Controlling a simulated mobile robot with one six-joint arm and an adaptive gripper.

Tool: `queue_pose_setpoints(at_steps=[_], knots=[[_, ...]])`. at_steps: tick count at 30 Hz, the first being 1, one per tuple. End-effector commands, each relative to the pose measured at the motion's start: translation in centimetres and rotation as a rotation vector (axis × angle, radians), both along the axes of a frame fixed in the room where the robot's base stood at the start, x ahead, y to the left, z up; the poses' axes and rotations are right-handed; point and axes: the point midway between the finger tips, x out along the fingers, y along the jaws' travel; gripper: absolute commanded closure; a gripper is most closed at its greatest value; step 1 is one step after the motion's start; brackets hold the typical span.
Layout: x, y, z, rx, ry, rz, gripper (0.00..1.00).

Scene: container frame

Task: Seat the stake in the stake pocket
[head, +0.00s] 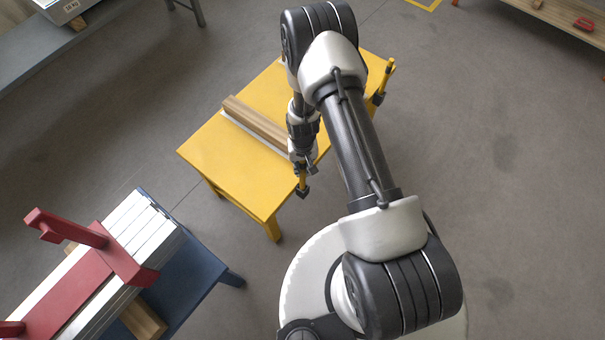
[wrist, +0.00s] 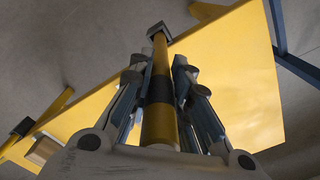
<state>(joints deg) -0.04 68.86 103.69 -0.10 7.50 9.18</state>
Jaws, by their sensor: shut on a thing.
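My gripper (head: 304,166) is shut on the stake, a yellow rod (head: 302,179) with a black band, at the near right edge of the yellow table (head: 215,155). In the wrist view the fingers (wrist: 159,75) stand on both sides of the stake (wrist: 160,55), around its black band. A dark square block (wrist: 158,30), which looks like the stake pocket, is at the stake's far end by the table edge. It also shows in the head view (head: 302,192). I cannot tell whether the stake's end is inside the block or only against it.
A second yellow stake (head: 388,72) stands at the table's far right edge with a dark block (head: 378,98). A wooden beam (head: 255,121) lies across the table. A blue bench (head: 200,275) with metal profiles (head: 140,222) and a red clamp (head: 75,230) is at lower left.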

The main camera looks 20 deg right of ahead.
Motion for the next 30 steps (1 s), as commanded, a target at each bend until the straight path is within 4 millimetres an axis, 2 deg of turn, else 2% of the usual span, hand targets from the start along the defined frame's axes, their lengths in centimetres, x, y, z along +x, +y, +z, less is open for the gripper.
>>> queue_pose_setpoints(at_steps=[5, 9, 12, 23, 24, 30], knots=[[0.1, 0.0, -1.3, 0.000, -0.002, 0.000, 1.00], [0.0, 0.0, -3.6, 0.000, -0.001, 0.000, 1.00], [0.0, 0.0, -4.5, 0.000, -0.001, 0.000, 1.00], [0.1, 0.0, -4.8, 0.000, -0.002, 0.000, 1.00], [0.0, 0.0, -4.8, 0.000, -0.001, 0.000, 0.80], [0.0, 0.0, -4.7, 0.000, -0.001, 0.000, 0.67]])
